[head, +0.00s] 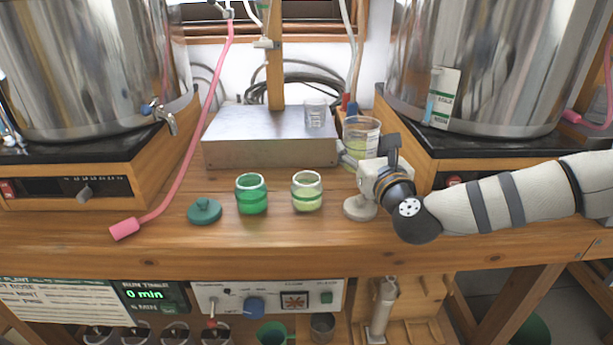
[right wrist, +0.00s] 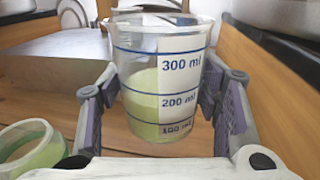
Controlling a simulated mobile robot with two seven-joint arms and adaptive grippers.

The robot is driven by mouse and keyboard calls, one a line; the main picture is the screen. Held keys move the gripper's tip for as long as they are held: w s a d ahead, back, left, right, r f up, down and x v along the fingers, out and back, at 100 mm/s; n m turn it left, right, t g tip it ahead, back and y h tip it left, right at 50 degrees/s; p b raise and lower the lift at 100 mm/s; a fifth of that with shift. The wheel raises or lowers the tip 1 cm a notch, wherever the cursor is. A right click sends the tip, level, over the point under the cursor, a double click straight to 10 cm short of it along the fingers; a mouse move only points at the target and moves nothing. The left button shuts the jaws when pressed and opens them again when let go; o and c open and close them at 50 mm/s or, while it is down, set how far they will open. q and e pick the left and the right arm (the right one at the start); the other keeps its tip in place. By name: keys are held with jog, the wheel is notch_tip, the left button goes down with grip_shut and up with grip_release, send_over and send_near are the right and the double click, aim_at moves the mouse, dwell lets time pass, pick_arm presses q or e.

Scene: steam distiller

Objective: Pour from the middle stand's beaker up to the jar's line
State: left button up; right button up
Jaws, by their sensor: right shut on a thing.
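My right gripper (head: 366,163) is shut on a clear beaker (head: 360,137), one finger on each side. In the right wrist view the beaker (right wrist: 160,75) looks upright, has blue lines for 100, 200 and 300 ml, and holds pale yellow-green liquid to about the 200 ml line. A glass jar (head: 307,190) with a green line around it stands on the bench to the left, with pale liquid inside; its rim shows in the right wrist view (right wrist: 30,150). My left gripper is not in view.
A darker green jar (head: 251,193) and a green lid (head: 204,211) stand left of the pale jar. A steel box (head: 270,140) with a small cup (head: 315,114) is behind. A pink hose (head: 180,180) crosses the bench.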

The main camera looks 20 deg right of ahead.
aim_at(358, 142)
jog(key=shift+s+a+r+n+t+p, duration=0.15)
jog(key=shift+r+n+p, duration=0.1)
jog(key=shift+r+n, duration=0.15)
jog(key=shift+w+a+r+n+t+p, duration=0.1)
jog(key=shift+a+r+n+p, duration=0.15)
jog(key=shift+r, duration=0.15)
jog(key=shift+s+a+r+n+t+p, duration=0.1)
jog(key=shift+r+n+p, duration=0.1)
jog(key=shift+r+n, duration=0.2)
jog(key=shift+a+f, duration=0.15)
jog(key=shift+f, duration=0.05)
jog(key=shift+a+r+n+t, duration=0.25)
jog(key=shift+n+t, duration=0.1)
jog(key=shift+n, duration=0.3)
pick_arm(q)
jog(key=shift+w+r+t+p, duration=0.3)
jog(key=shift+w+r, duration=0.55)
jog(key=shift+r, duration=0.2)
pick_arm(e)
jog(key=shift+s+a+f+n+t+y, duration=0.15)
jog(key=shift+a+n+t+y, duration=0.2)
jog(key=shift+n, duration=0.6)
jog(key=shift+s+a+n+t+y, duration=0.15)
jog(key=shift+a+n, duration=0.35)
jog(key=shift+n, duration=0.5)
jog(key=shift+s+a+f+n+t+y, duration=0.1)
jog(key=shift+a+n+t+y, duration=0.2)
jog(key=shift+n, duration=0.65)
